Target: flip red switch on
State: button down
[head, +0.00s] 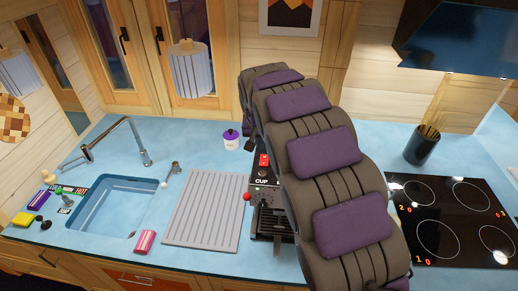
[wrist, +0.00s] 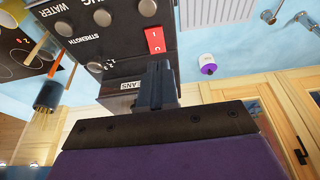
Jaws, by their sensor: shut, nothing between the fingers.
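The red switch (wrist: 154,40) is a rocker with white marks, set in the dark panel of the coffee machine (wrist: 118,50). In the wrist view it lies just beyond the tips of my gripper (wrist: 155,70), which is shut and empty. A small gap seems to show between tips and switch, but I cannot tell whether they touch. In the head view the red switch (head: 264,160) shows on top of the coffee machine (head: 263,190), left of my arm. My arm hides the machine's right side, and I cannot tell the switch's position.
A white jar with purple lid (head: 231,140) stands behind the machine's left. A grey ribbed drainboard (head: 203,208) and sink (head: 110,207) lie left. Right of my arm are a black cooktop (head: 452,222) and a dark utensil holder (head: 422,145).

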jog(key=s+r, duration=0.1)
jog(key=d+r, duration=0.1)
jog(key=r, duration=0.1)
jog(key=shift+s, duration=0.4)
jog(key=s+d+f+g+b, duration=0.1)
jog(key=s+d+f+b, duration=0.5)
jog(key=s, duration=0.4)
jog(key=s+d+f+g+b, duration=0.25)
jog(key=s+d+b, duration=0.35)
jog(key=s+d, duration=0.4)
jog(key=s+d+f+g+b, duration=0.1)
jog(key=s+f+b, duration=0.3)
jog(key=s+f, duration=0.3)
jog(key=s+d+f+g+b, duration=0.1)
jog(key=s+f+b, duration=0.3)
jog(key=s, duration=1.3)
notch_tip(320, 180, down, 3)
jog(key=shift+s+d+f+b, duration=0.1)
jog(key=shift+s+d+b, duration=0.15)
jog(key=shift+b, duration=0.1)
